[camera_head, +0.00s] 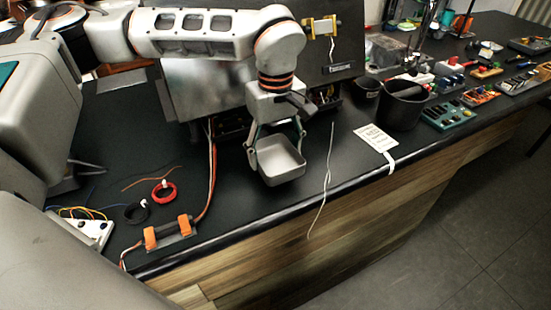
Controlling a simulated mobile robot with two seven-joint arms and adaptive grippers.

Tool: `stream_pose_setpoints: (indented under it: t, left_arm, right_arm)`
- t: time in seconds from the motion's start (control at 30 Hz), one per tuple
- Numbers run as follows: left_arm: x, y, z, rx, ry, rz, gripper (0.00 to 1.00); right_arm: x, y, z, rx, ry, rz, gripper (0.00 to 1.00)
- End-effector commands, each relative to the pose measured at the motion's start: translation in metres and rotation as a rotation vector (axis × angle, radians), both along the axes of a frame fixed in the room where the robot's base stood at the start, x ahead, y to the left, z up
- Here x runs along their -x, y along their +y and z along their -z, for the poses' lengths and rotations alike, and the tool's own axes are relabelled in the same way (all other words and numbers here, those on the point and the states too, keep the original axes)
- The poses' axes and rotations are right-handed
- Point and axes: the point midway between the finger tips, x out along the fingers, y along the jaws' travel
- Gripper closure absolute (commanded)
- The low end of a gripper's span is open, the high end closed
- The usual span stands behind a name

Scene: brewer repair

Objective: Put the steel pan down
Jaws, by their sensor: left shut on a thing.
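The steel pan (280,164) is a small square grey tray with raised walls, near the front edge of the black counter. My left gripper (275,143) comes down over it from above, with its fingers at the pan's sides, and is shut on it. The pan looks about level and open side up. I cannot tell whether its underside touches the counter. My right gripper is not visible.
A white wire (327,180) hangs over the front edge right of the pan. A white tag (375,139) and black bin (403,104) stand further right. An orange-ended connector (170,233) and red ring (163,192) lie left. Bare counter (230,208) shows left of the pan.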

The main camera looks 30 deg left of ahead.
Motion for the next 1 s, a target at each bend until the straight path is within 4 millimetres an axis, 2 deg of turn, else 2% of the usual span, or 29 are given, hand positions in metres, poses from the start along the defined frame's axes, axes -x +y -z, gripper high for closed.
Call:
stream_pose_setpoints:
  t: [0.1,0.17,0.57,0.6,0.63,1.0]
  left_arm:
    - [0.000,0.000,0.019,0.000,0.001,0.000,0.59]
    - [0.000,0.000,0.024,0.000,0.001,0.000,0.59]
    - [0.000,0.000,0.029,0.000,0.000,0.000,0.59]
    - [0.000,0.000,0.028,0.000,0.000,0.000,0.24]
    - [0.000,0.000,0.028,0.000,0.000,0.000,0.18]
    - [0.000,0.000,0.026,-0.001,-0.001,0.000,0.18]
  right_arm:
    - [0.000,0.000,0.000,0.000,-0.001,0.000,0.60]
    - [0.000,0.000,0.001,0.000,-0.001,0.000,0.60]
    - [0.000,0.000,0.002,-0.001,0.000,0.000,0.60]
    - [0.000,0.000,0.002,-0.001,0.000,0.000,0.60]
    - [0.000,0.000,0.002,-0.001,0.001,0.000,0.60]
    - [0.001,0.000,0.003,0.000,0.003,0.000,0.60]
